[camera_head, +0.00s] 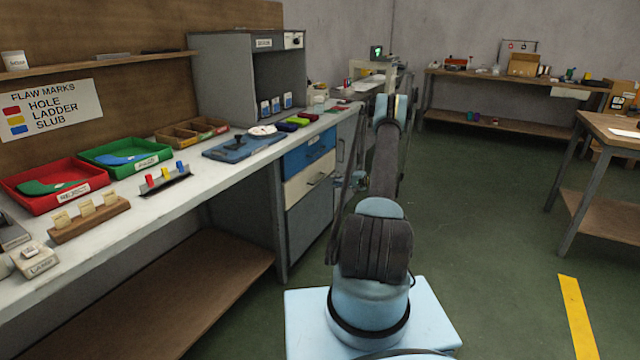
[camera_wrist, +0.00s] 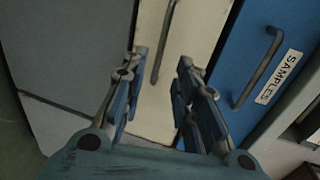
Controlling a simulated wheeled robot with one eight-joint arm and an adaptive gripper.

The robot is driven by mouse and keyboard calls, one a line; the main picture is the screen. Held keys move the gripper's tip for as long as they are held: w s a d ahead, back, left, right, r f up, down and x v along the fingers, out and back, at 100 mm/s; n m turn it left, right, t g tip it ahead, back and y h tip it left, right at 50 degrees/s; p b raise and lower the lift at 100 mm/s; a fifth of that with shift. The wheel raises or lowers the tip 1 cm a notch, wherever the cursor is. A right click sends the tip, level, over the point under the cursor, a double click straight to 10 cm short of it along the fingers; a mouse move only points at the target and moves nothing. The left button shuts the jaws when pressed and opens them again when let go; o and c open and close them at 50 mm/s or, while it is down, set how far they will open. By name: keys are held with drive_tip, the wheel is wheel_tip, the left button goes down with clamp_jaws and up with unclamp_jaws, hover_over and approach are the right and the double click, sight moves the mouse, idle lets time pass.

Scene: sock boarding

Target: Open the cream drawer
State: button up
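The cream drawer (camera_head: 309,180) is in the bench's drawer unit, below the blue drawer and above a grey front. It looks closed. In the wrist view the cream drawer front (camera_wrist: 201,25) fills the middle, with its dark bar handle (camera_wrist: 163,45) running nearly upright in the picture. My gripper (camera_wrist: 159,60) is open and empty, facing the cream front. The handle shows between its two fingertips; I cannot tell whether the tips reach past the bar.
The blue drawer (camera_wrist: 232,55), labelled SAMPLES, has its own handle (camera_wrist: 262,70) to the right of my fingers. The grey front (camera_wrist: 65,50) lies to the left. The bench top (camera_head: 215,178) holds trays and a blue board (camera_head: 225,150). Green floor (camera_head: 480,200) is open at right.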

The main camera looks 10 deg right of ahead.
drive_tip(key=x, duration=0.9)
clamp_jaws()
